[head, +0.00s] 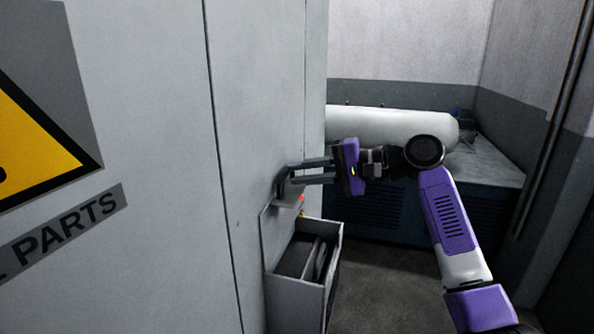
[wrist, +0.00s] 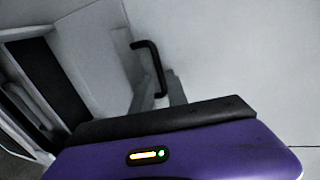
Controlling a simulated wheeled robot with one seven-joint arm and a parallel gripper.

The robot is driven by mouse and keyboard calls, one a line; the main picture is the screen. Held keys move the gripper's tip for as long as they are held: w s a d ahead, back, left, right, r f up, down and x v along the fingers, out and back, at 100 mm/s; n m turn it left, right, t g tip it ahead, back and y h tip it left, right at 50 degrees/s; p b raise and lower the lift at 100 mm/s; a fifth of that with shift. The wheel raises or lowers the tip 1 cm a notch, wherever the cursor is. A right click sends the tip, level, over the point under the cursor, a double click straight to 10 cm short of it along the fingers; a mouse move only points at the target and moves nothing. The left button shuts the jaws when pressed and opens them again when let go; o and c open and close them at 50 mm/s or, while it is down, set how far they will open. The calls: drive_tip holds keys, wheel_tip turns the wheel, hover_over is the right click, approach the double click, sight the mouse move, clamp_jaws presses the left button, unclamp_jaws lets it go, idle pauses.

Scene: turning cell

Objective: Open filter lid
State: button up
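A dark bracket-shaped handle (head: 282,186) stands out above a grey box on the cabinet side. The handle also shows in the wrist view (wrist: 151,62). My gripper (head: 305,171) points left at it, its two fingers parallel with a gap between them. In the wrist view the handle's lower end lies between the fingertips (wrist: 160,92). I cannot tell whether either finger touches it. A pale upright panel (head: 270,243) rises behind the box. I cannot tell which part is the filter lid.
The grey box (head: 296,296) has dark recesses and juts out below my gripper. The tall grey cabinet (head: 150,180) fills the left. A white cylindrical tank (head: 380,124) lies on a unit behind my arm. Dark floor (head: 385,270) is clear right of the box.

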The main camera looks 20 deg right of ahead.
drive_tip(key=shift+w+a+f, duration=0.15)
drive_tip(key=shift+w+a, duration=0.15)
drive_tip(key=shift+a, duration=0.15)
clamp_jaws()
idle(1.2)
